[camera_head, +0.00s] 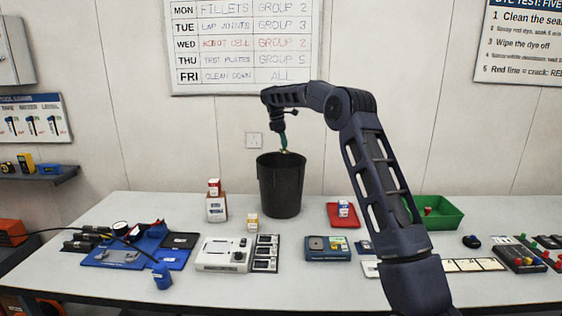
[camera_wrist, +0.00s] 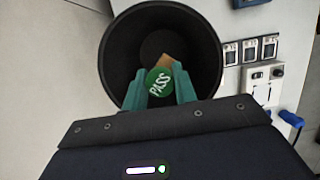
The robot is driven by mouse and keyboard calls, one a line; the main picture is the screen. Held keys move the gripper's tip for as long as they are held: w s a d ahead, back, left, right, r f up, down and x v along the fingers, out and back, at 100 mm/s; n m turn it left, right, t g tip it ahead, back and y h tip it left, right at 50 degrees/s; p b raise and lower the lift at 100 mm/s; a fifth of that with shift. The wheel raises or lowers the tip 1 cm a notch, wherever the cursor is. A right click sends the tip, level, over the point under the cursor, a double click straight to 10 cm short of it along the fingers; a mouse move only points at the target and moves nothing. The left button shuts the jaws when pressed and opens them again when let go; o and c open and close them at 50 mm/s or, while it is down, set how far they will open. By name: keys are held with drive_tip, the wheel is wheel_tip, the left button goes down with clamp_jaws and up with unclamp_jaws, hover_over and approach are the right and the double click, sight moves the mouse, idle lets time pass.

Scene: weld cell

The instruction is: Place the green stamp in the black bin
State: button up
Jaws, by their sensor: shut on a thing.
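The black bin (camera_head: 281,187) stands upright on the table towards the back, near the middle, its open top facing up. My gripper (camera_head: 283,147) hangs just above the bin's mouth. In the wrist view, my gripper (camera_wrist: 160,90) has its green fingers shut on the green stamp (camera_wrist: 159,82), whose round end reads "PASS". A tan part of the stamp shows beyond the green end. The stamp is over the opening of the bin (camera_wrist: 118,50), whose dark inside surrounds it in that view. In the head view the stamp is too small to make out clearly.
A small box stack (camera_head: 216,206) stands left of the bin, and a small yellow-and-white box (camera_head: 253,221) in front of it. A red tray (camera_head: 335,219) and a green tray (camera_head: 445,216) lie to the right.

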drive_tip(key=f, duration=3)
drive_tip(key=shift+d, duration=0.2)
drive_tip(key=o, duration=1)
drive_tip(key=shift+f, duration=0.1)
drive_tip(key=shift+c, duration=0.2)
drive_tip(key=v, duration=1.2)
